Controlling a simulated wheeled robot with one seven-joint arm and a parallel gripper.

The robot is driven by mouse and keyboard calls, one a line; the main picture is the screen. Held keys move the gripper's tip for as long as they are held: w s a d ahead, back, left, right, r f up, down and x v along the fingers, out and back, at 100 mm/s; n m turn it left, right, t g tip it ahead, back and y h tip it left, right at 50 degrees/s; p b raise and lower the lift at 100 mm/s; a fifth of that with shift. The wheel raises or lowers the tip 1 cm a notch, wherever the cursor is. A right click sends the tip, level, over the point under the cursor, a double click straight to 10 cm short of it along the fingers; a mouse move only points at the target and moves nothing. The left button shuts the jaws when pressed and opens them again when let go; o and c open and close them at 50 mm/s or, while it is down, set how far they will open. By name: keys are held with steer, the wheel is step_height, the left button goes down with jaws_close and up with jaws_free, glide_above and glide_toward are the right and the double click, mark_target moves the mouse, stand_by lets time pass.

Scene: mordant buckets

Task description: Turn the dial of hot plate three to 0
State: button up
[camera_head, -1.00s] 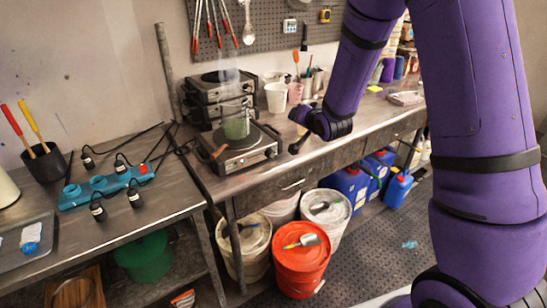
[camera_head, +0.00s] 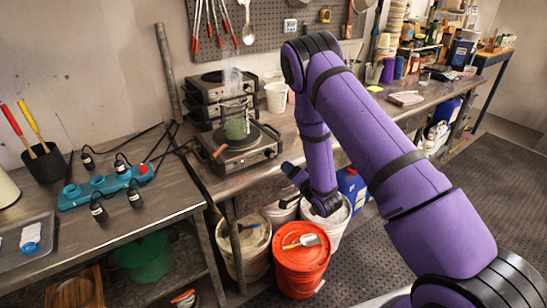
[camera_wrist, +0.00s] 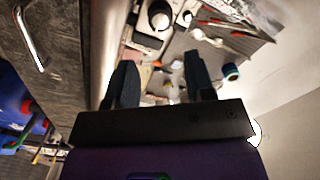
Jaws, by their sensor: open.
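The front hot plate (camera_head: 240,152) stands on the steel bench with a steaming beaker of green liquid (camera_head: 236,125) on it. Its front panel carries a small dial (camera_head: 269,153); the dial's setting is too small to read. More hot plates (camera_head: 217,92) are stacked behind it. I cannot tell which one is number three. My gripper (camera_head: 288,169) is in front of the bench edge, right of and lower than the front hot plate, apart from it. In the wrist view its two fingers (camera_wrist: 160,80) are spread with nothing between them.
A blue power strip (camera_head: 105,187) with plugs lies on the left table. An orange bucket (camera_head: 300,262) and pale buckets stand below the bench. The wrist view shows a drawer handle (camera_wrist: 33,45).

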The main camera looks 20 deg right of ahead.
mark_target(272, 155)
steer(key=x, duration=1)
steer(key=shift+w+a, duration=0.1)
steer(key=shift+w, duration=0.15)
steer(key=c, duration=0.6)
